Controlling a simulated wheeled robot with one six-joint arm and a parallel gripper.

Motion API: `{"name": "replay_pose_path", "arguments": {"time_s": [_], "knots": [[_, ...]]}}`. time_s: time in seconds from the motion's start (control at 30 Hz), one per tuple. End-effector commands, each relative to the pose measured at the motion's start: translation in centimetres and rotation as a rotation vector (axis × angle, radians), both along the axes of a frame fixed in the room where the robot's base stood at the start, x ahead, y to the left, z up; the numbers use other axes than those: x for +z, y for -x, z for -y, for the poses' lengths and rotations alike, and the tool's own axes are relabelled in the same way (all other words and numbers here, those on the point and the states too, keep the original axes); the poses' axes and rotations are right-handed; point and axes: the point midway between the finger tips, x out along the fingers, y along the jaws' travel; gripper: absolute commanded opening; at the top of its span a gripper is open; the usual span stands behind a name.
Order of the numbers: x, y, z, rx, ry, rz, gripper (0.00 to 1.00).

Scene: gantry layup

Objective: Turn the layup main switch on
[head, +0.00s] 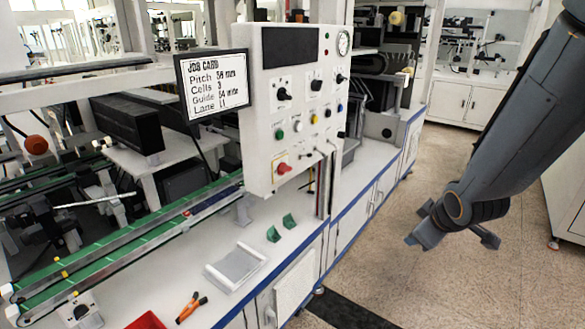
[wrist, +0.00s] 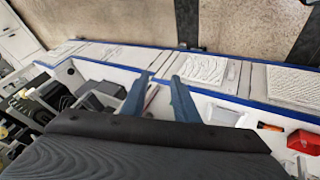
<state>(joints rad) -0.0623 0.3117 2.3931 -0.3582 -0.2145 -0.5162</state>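The white control panel (head: 300,110) stands upright over the bench in the head view.
A job card screen (head: 213,85) is left of the panel. Green conveyor rails run at left. The floor (head: 400,270) between bench and arm is clear.

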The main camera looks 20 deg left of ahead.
Motion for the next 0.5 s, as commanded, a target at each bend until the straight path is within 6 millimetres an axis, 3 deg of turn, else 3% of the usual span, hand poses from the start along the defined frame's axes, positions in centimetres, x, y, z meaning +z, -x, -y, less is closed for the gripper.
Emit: {"name": "replay_pose_path", "arguments": {"time_s": [0.1,0.2,0.3,0.4,0.5], "knots": [[1.6,-4.4,-5.5,0.335,0.057,0.220,0.27],[3.2,-6.5,-10.6,0.603,0.088,0.428,0.27],[5.0,-6.8,-15.7,0.839,0.097,0.644,0.27],[6.5,-5.7,-19.8,1.020,0.087,0.849,0.27],[7.9,-4.0,-22.5,1.138,0.065,1.019,0.27]]}}
